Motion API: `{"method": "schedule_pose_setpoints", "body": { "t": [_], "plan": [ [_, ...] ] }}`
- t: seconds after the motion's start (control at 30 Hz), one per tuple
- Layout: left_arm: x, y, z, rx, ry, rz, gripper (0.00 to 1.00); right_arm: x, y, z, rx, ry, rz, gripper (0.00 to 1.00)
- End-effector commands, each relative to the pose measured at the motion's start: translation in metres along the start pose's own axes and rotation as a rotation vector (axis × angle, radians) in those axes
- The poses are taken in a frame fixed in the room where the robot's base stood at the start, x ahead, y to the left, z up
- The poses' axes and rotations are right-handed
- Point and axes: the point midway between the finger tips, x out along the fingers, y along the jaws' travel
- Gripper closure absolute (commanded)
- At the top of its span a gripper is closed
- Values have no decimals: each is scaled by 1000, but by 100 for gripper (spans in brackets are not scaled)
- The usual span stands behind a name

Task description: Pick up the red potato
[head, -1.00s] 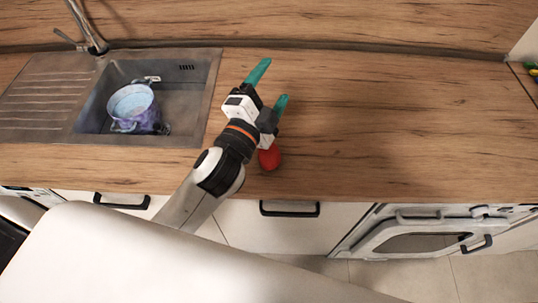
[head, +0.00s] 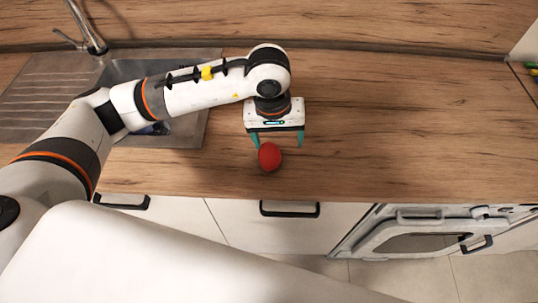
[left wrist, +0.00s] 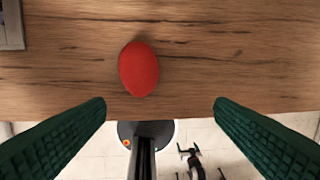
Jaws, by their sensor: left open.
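The red potato (head: 269,157) lies on the wooden worktop near its front edge, to the right of the sink. It also shows in the left wrist view (left wrist: 138,69), left of centre and beyond the fingertips. My left gripper (head: 277,143) is above and just behind the potato in the head view, its teal fingers pointing down toward the front edge. In the left wrist view its two green fingers (left wrist: 160,105) are wide apart with nothing between them. The potato is not held. My right gripper is not in view.
The sink (head: 190,125) is at the left, partly hidden by my left arm, with a tap (head: 92,35) behind it. The worktop (head: 400,120) to the right is clear. Drawers with black handles (head: 290,209) and an oven (head: 415,238) are below the front edge.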

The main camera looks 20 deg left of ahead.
Motion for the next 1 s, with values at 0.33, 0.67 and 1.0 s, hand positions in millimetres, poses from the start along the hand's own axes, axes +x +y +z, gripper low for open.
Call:
{"method": "schedule_pose_setpoints", "body": {
  "t": [0.33, 0.67, 1.0],
  "plan": [
    [27, 24, 20, 22, -62, 111, 23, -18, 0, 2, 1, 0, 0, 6],
    [63, 27, 21, 23, -64, 106, 23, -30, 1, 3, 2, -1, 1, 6],
    [108, 30, 21, 23, -64, 105, 23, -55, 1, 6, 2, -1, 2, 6]
  ]
}}
